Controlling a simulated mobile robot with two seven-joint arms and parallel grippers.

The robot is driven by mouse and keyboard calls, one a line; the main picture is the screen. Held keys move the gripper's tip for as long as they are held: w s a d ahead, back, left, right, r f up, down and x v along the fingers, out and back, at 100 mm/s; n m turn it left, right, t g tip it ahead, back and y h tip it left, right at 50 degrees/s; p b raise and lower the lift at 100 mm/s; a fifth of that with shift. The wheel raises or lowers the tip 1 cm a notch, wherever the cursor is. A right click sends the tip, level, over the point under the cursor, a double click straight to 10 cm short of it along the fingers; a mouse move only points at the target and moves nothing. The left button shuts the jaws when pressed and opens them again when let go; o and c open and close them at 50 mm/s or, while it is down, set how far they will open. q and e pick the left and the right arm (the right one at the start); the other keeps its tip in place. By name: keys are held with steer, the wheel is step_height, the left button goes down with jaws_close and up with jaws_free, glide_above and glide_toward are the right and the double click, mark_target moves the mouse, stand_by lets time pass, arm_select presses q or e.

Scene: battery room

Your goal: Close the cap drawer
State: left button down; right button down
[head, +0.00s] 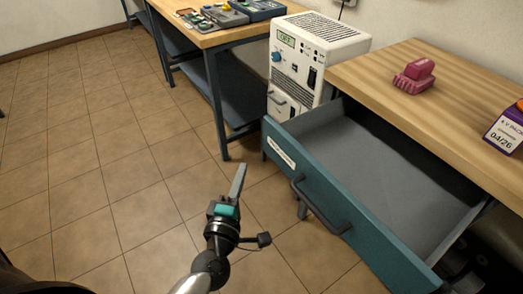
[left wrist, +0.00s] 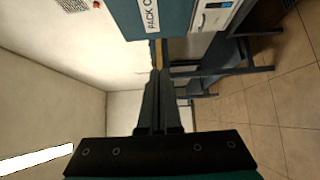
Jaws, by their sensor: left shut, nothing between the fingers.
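The cap drawer (head: 328,205) is teal with a grey inside, and it stands pulled well out from under the wooden bench at the right in the head view. It looks empty. Its dark bar handle (head: 318,208) is on the front face, beside a white label. My left gripper (head: 240,182) is shut and empty, in front of the drawer and left of the handle, apart from it. In the left wrist view the closed fingers (left wrist: 158,75) point toward a teal panel with a white label (left wrist: 152,14), only partly readable. My right gripper is not in view.
A pink object (head: 414,76) and a purple box (head: 507,130) lie on the wooden bench top (head: 440,95). A white charger unit (head: 312,55) stands behind the drawer. Another workbench (head: 215,38) holds several devices. The tiled floor at left is clear.

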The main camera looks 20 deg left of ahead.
arm_select(q)
glide_toward(265, 138)
steer(key=w+a, duration=0.3)
steer(key=shift+w+d+f+b, duration=0.1)
steer(key=shift+w+d+b, duration=0.1)
steer(key=shift+w+d, duration=0.4)
steer(key=shift+w+d+f+b, duration=0.15)
steer(key=shift+w+d, duration=0.25)
steer(key=shift+w, duration=0.45)
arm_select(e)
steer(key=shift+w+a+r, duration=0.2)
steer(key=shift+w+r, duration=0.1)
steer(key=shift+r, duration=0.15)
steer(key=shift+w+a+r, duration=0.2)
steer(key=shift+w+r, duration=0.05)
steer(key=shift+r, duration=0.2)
arm_select(q)
steer(key=shift+r, duration=0.15)
